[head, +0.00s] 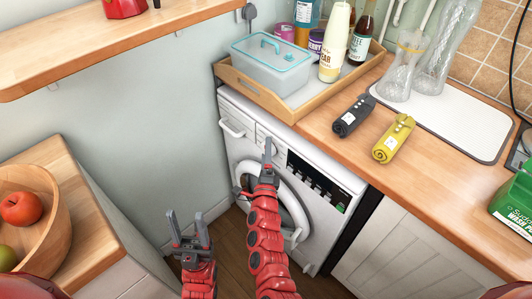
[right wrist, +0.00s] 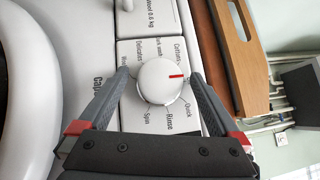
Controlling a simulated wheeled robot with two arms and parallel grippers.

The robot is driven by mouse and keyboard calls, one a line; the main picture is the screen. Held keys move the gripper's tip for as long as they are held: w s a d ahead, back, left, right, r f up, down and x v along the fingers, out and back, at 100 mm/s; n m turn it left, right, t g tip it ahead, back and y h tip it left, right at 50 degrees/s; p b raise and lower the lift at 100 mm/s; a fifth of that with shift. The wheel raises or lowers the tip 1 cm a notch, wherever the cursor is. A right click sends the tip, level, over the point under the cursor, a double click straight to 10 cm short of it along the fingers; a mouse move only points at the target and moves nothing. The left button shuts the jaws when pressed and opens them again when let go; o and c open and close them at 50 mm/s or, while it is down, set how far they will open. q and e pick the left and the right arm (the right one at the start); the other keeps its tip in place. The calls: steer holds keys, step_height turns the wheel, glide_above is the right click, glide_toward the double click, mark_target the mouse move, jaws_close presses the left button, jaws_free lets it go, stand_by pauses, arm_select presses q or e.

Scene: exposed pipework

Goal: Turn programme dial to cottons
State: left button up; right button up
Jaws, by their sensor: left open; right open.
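The programme dial (right wrist: 158,80) is a round white knob with a red mark, on the white washing machine's panel. In the right wrist view the mark points right, between the printed words Cottons (right wrist: 181,51) and Quick (right wrist: 188,108). My right gripper (right wrist: 162,76) is open, with one finger on each side of the dial; I cannot tell whether they touch it. In the head view my right gripper (head: 267,150) is at the front panel of the washing machine (head: 238,147) and largely hides the dial. My left gripper (head: 188,228) is open and empty, low at the left, away from the machine.
A wooden tray (head: 250,91) with a lidded plastic box (head: 270,66) and bottles stands on the worktop above. Two rolled cloths, grey (head: 353,115) and yellow (head: 393,139), lie beside it. A fruit bowl (head: 49,231) stands on the left counter. A shelf (head: 100,45) juts out above.

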steer(key=c, duration=1.4)
steer(key=shift+a+r+n+g+p, duration=0.15)
steer(key=shift+n+g+p, duration=1.25)
steer(key=shift+p, duration=2.1)
steer(key=shift+d+r+n+g+p, duration=0.15)
steer(key=shift+n+g+p, duration=1.2)
steer(key=shift+p, duration=2.15)
steer(key=shift+a+h, duration=0.1)
steer(key=shift+h, duration=0.2)
steer(key=o, duration=1.4)
steer(key=shift+s+a+r, duration=0.1)
